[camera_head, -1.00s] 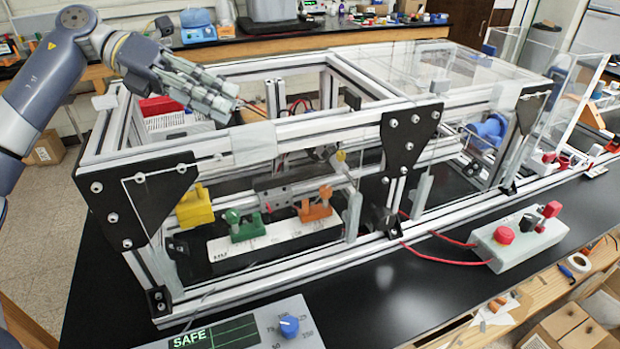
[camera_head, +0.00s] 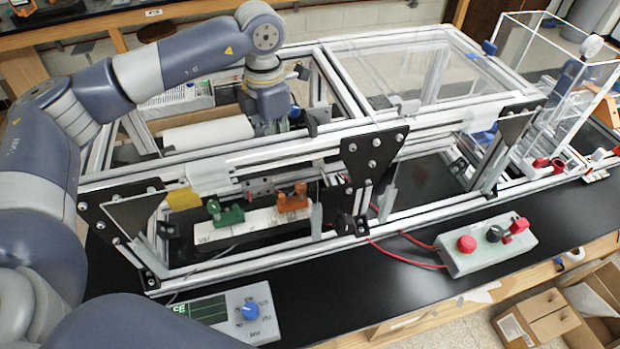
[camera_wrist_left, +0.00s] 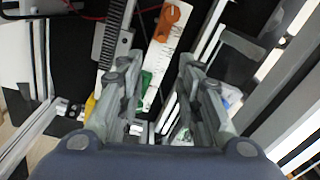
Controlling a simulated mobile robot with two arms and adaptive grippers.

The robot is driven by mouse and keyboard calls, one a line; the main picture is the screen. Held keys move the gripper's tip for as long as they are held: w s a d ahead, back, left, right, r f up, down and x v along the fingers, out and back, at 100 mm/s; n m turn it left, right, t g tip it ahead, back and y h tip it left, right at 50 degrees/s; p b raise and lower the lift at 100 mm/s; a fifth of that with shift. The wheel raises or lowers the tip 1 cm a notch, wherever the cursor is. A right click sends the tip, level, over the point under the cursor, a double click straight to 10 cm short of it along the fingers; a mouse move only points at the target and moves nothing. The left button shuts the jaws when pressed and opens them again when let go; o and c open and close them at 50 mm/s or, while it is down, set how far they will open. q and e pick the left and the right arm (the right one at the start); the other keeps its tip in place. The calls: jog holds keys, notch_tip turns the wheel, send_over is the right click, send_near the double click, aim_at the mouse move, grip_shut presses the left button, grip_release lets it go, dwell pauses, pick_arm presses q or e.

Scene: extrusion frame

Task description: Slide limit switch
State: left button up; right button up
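A white scale strip (camera_head: 262,222) lies inside the lower extrusion frame. A green switch block (camera_head: 226,214) and an orange one (camera_head: 293,199) sit on it; a yellow block (camera_head: 184,199) is at its left. In the left wrist view the orange block (camera_wrist_left: 168,22) is beyond the fingers, the green block (camera_wrist_left: 146,80) shows between them, and the yellow block (camera_wrist_left: 90,103) is partly hidden. My left gripper (camera_head: 272,128) points down into the frame behind the front top rail, its fingertips hidden there. In the wrist view its fingers (camera_wrist_left: 157,72) are apart and empty. I cannot tell which block is the limit switch.
The front top rail (camera_head: 260,150) and black corner plates (camera_head: 372,155) border the opening. Clear panels (camera_head: 400,75) cover the right bay. A box with a red button (camera_head: 466,244) and a control panel with a blue knob (camera_head: 250,310) stand in front on the black table.

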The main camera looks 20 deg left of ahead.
pick_arm(q)
jog(key=f+p, duration=0.2)
jog(key=f, duration=0.2)
jog(key=f+p, duration=0.2)
jog(key=f, duration=0.3)
jog(key=f+p, duration=0.2)
jog(key=f, duration=0.3)
jog(key=shift+s+d+f+p, duration=0.1)
jog(key=shift+d+f+p, duration=0.1)
jog(key=shift+d+p, duration=0.1)
jog(key=shift+f, duration=0.45)
pick_arm(e)
notch_tip(320, 180, up, 7)
jog(key=shift+s+d, duration=0.2)
pick_arm(q)
jog(key=shift+c, duration=0.6)
pick_arm(e)
jog(key=shift+a, duration=0.1)
